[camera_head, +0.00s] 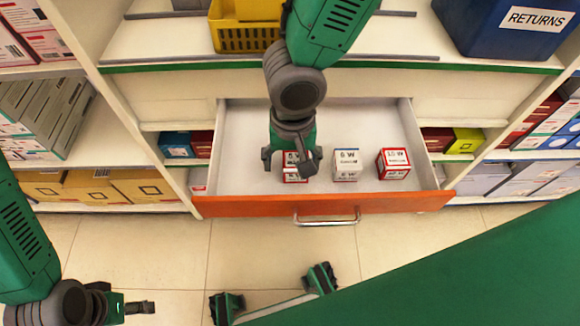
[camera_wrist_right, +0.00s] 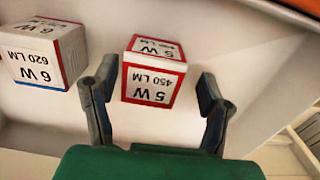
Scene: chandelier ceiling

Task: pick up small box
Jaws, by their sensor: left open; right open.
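Three small light-bulb boxes stand in the open drawer (camera_head: 250,125). The left one, a red-and-white box (camera_head: 294,178) marked 5 W 450 LM, also shows in the right wrist view (camera_wrist_right: 152,73). The middle box (camera_head: 346,165) is white, marked 6 W, and shows at the left of the wrist view (camera_wrist_right: 43,55). The right box (camera_head: 393,163) is red and white. My right gripper (camera_head: 289,162) is open over the left box, its fingers (camera_wrist_right: 154,90) on either side of it; contact cannot be told. My left gripper (camera_head: 140,308) is open and empty, low at the left.
The drawer's orange front (camera_head: 420,202) and handle (camera_head: 328,221) are nearest me. Shelves with cartons (camera_head: 120,185) flank it. A yellow basket (camera_head: 243,38) and a blue RETURNS bin (camera_head: 500,25) stand above. The drawer's left part is clear.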

